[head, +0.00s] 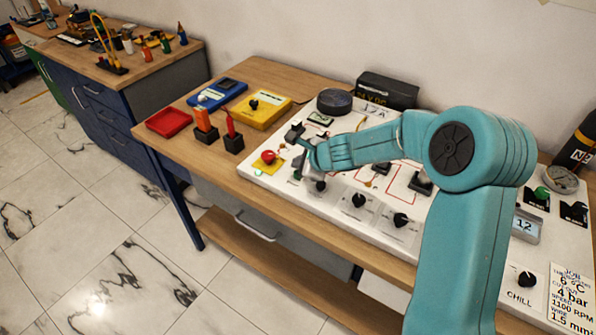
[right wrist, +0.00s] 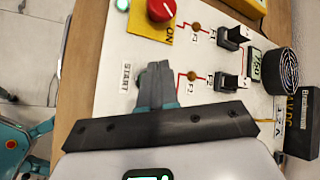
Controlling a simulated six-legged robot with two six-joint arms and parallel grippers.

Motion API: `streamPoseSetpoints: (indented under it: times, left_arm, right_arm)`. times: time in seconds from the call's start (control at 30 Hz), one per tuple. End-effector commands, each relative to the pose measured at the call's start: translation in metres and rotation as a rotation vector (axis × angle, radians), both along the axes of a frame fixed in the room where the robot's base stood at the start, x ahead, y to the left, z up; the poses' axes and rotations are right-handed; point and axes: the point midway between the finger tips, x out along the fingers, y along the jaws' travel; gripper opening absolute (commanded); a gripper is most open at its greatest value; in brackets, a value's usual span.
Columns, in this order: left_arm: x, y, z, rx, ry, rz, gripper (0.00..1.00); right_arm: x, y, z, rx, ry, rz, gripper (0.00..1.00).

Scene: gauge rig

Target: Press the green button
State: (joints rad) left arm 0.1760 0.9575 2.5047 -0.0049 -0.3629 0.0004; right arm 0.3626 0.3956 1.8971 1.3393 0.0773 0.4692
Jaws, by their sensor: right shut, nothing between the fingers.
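A small dark green button (head: 297,175) shows in the head view just below my right gripper's tips, near the left end of the white panel (head: 262,185). My right gripper (head: 304,158) is shut and empty over the panel. In the right wrist view the closed fingers (right wrist: 155,78) lie just right of the START label (right wrist: 126,77) and hide the spot beside it. I cannot tell whether the fingertips touch the button. My left gripper is not in view.
A red mushroom button (head: 268,157) on a yellow plate sits left of my gripper. Black switches (right wrist: 232,36) and a round black device (head: 334,101) lie behind. Black knobs (head: 358,200) line the panel's front. A red tray (head: 168,122) stands at left.

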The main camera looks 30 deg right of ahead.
Motion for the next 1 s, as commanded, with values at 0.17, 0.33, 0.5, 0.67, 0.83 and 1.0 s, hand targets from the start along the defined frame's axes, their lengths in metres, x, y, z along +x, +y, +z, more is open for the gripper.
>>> streamPoseSetpoints:
  times: [0.17, 0.33, 0.5, 0.67, 0.83, 1.0]
  left_arm:
    - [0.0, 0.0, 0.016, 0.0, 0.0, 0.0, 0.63]
    - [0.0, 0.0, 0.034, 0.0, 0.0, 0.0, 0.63]
    - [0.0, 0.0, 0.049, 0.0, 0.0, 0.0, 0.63]
    - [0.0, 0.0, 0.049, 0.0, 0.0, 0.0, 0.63]
    - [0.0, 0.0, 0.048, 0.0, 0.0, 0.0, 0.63]
    - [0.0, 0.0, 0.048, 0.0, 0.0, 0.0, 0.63]
  right_arm:
    - [0.0, 0.0, 0.017, 0.0, -0.001, -0.001, 0.0]
    - [0.0, 0.0, 0.035, -0.002, -0.001, 0.001, 0.0]
    - [0.0, 0.0, 0.05, 0.0, 0.0, 0.0, 0.0]
    - [0.0, 0.0, 0.05, 0.0, 0.0, 0.0, 0.0]
    - [0.0, 0.0, 0.049, 0.0, 0.0, 0.0, 0.0]
    - [0.0, 0.0, 0.049, 0.0, 0.0, 0.0, 0.0]
